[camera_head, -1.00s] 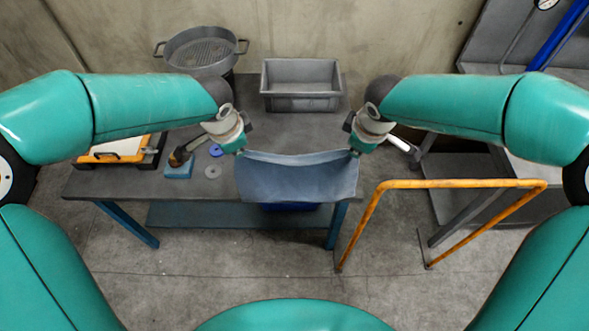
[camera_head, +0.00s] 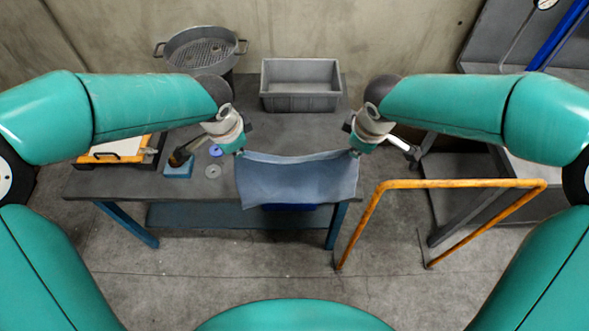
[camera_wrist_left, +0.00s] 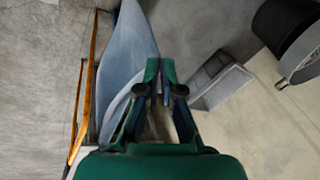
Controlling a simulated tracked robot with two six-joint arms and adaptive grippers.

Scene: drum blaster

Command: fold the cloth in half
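The blue-grey cloth (camera_head: 298,180) hangs between my two grippers over the front edge of the table, its top edge sagging slightly. It also shows in the left wrist view (camera_wrist_left: 124,62), running away beside the fingers. My left gripper (camera_head: 240,151) is at the cloth's upper left corner; in the left wrist view its fingertips (camera_wrist_left: 160,68) are close together at the cloth's edge. My right gripper (camera_head: 354,152) is at the upper right corner and appears shut on it, though its fingers are small in view. The cloth hides part of the table's front edge.
On the table (camera_head: 110,183) are a grey bin (camera_head: 301,103), a brush on a blue block (camera_head: 178,171), small discs (camera_head: 212,171) and an orange-edged tray (camera_head: 115,150). A strainer pan (camera_head: 202,50) stands behind. An orange rail (camera_head: 455,184) stands to the right.

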